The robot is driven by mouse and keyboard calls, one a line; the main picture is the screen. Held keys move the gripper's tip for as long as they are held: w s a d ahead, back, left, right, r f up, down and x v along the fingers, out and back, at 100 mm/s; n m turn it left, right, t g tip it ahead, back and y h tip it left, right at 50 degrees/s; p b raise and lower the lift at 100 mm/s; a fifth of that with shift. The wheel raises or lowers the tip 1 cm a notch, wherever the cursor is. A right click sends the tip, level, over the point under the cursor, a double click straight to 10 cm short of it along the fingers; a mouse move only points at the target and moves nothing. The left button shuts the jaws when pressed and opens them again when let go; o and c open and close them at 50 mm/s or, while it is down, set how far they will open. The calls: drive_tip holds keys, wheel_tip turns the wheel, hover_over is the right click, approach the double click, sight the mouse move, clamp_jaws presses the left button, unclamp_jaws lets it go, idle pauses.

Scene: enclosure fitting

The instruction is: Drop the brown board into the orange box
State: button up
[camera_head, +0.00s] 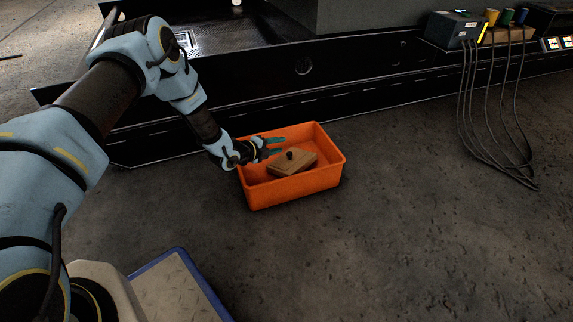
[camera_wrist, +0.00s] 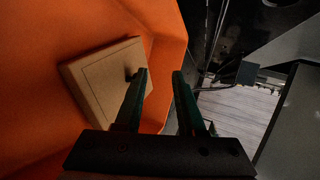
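The brown board (camera_head: 288,163) lies inside the orange box (camera_head: 290,191), tilted slightly in the picture, with a small dark knob on its top. The wrist view also shows the board (camera_wrist: 98,82) against the orange inside of the box (camera_wrist: 40,50). My gripper (camera_head: 277,146) is over the left and back part of the box, with its fingers apart and nothing between them. In the wrist view my gripper (camera_wrist: 160,75) is open, and its left fingertip overlaps the board near the knob; I cannot tell whether they touch.
The box stands on a dark floor beside a long black structure (camera_head: 340,97). A blue-edged platform (camera_head: 176,286) is at the lower left. The floor right of the box is clear.

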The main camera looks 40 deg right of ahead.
drive_tip(key=shift+o, duration=1.2)
drive_tip(key=shift+a, duration=0.1)
drive_tip(key=p+v, duration=0.4)
drive_tip(key=v, duration=0.6)
drive_tip(key=shift+a+p, duration=0.3)
drive_tip(key=shift+r, duration=0.15)
